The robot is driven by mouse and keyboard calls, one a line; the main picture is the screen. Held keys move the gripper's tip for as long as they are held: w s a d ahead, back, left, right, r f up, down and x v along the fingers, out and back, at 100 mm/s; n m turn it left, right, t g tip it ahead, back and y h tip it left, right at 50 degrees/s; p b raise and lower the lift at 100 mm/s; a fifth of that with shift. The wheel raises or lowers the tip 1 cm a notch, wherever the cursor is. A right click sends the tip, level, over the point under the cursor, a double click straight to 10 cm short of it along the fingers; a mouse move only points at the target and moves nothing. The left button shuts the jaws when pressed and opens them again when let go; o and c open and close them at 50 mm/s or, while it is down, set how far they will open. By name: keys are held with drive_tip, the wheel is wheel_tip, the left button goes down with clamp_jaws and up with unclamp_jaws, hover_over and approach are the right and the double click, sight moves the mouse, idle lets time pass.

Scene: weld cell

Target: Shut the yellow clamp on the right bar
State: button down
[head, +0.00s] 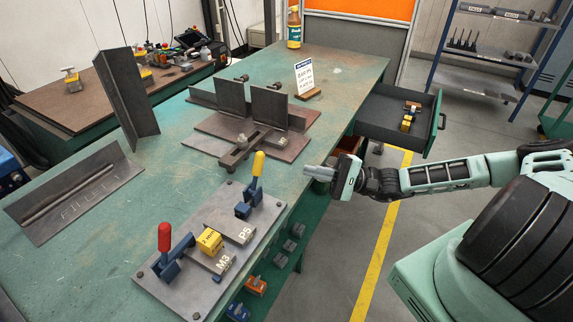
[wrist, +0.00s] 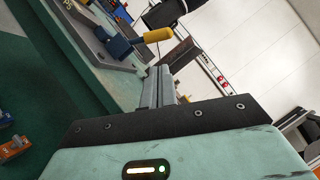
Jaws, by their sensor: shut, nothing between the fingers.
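The yellow-handled clamp (head: 257,165) stands on the grey fixture plate (head: 268,212) near the table's right edge. Its handle points up, and its blue base (head: 244,208) sits by the right bar (head: 232,221), marked P5. In the wrist view the yellow handle (wrist: 157,35) shows beyond my fingers, and the blue body shows beside it. My gripper (head: 309,171) is shut and empty. It is to the right of the clamp, apart from it, by the table edge. The red-handled clamp (head: 165,238) stands at the left bar (head: 210,259), marked M8, with its handle up.
A yellow block (head: 209,240) sits on the plate between the clamps. A rusty welding jig (head: 263,138) with upright plates stands behind them. An open drawer (head: 388,118) juts out at the right. An angle piece (head: 75,192) lies at left. Bare green tabletop (head: 120,245) surrounds the plate's left side.

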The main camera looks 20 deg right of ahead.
drive_tip(key=p, duration=0.2)
approach(257, 173)
drive_tip(key=w+a, duration=0.1)
drive_tip(key=w+a+r, duration=0.1)
drive_tip(key=w, duration=0.1)
drive_tip(key=w+a+r, duration=0.1)
drive_tip(key=w, duration=0.1)
drive_tip(key=shift+a, duration=0.3)
drive_tip(key=shift+r, duration=0.15)
drive_tip(key=shift+a+r+n+g+p, duration=0.1)
drive_tip(key=shift+n+g+p, duration=0.2)
drive_tip(key=shift+n+p, duration=0.25)
drive_tip(key=shift+s+a+r+p, duration=0.1)
drive_tip(key=shift+r+p, duration=0.1)
drive_tip(key=shift+p, duration=0.15)
drive_tip(key=s+a+r+n+g+h+p, duration=0.2)
drive_tip(key=s+a+n+h+p, duration=0.2)
drive_tip(key=n, duration=0.5)
drive_tip(key=shift+a+r+h+p, duration=0.25)
drive_tip(key=shift+a+h+p, duration=0.8)
drive_tip(key=shift+p, duration=0.8)
drive_tip(key=shift+s+d+n, duration=0.1)
drive_tip(key=shift+d+n, duration=0.05)
drive_tip(key=shift+n, duration=0.1)
